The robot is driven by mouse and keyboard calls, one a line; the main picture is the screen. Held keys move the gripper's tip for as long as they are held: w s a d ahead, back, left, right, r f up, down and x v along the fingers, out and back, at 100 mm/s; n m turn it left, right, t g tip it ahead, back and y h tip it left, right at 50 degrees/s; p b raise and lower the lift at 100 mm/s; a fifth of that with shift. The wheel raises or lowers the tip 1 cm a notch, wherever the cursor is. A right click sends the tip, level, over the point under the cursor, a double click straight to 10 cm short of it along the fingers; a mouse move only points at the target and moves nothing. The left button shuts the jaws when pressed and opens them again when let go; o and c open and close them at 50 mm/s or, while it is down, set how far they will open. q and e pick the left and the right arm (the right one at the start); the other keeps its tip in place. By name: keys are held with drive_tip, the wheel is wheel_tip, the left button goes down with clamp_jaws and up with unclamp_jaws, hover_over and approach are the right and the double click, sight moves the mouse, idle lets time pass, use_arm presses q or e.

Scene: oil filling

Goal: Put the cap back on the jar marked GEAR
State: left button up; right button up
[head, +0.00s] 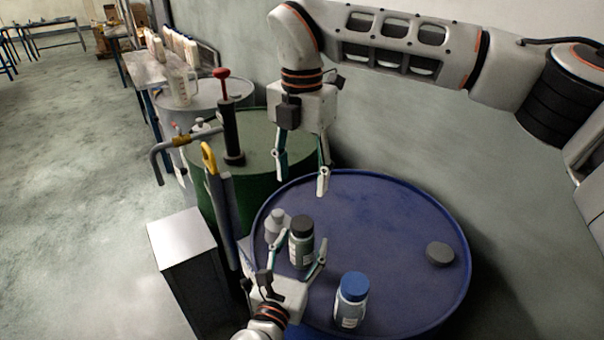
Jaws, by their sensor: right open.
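A jar with a dark cap (301,246) stands upright on the left part of the blue drum top (375,205). A jar with a blue cap (351,303) stands nearer the front. A loose, round dark grey cap (439,254) lies at the right of the drum top. The jar labels are too small to read, so I cannot tell which says GEAR. My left gripper (303,248) is open, with its fingers either side of the dark-capped jar; gaps seem to show. My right gripper (301,174) is open and empty, pointing down above the drum's back left edge.
A small grey bottle-shaped object (276,226) stands beside the dark-capped jar. Behind are a green drum (262,132) with a red-handled pump (231,125) and a grey drum. A metal box (181,238) stands at left. The drum's middle and back are clear.

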use_arm(q)
drive_tip(key=v, duration=1.2)
drive_tip(key=shift+s, duration=0.15)
